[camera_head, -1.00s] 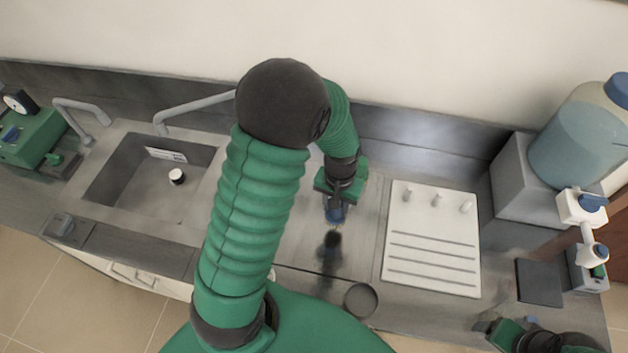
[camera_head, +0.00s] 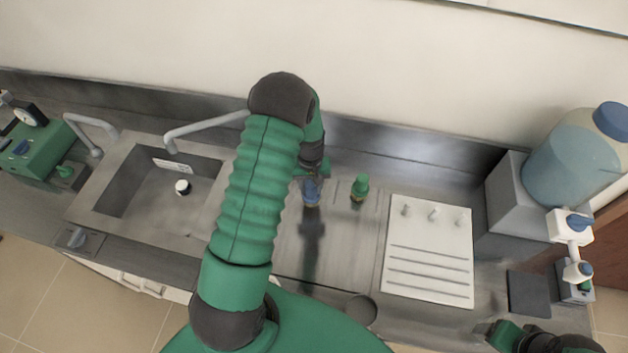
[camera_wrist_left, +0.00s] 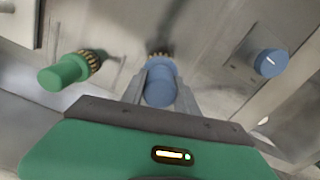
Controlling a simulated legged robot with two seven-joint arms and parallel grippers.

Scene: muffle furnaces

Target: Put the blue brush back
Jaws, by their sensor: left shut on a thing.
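The blue brush (camera_head: 311,191) is between the fingers of my left gripper (camera_head: 313,177), which is shut on it over the steel counter left of the white rack. In the left wrist view the blue brush (camera_wrist_left: 160,88) sits between the two grey fingers (camera_wrist_left: 160,92), with its bristles partly seen beyond. A dark shadow or reflection lies on the counter in front of it. A green brush (camera_head: 360,188) stands on the counter to its right; it also shows in the left wrist view (camera_wrist_left: 66,71). My right gripper (camera_head: 503,335) is at the bottom right; its jaws are unclear.
A white slotted rack (camera_head: 428,268) with several pegs lies to the right. A sink (camera_head: 145,200) with a tap is at the left. A large bottle (camera_head: 575,155) on a grey block stands at the right. A round dark dish (camera_head: 361,310) is near the front edge.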

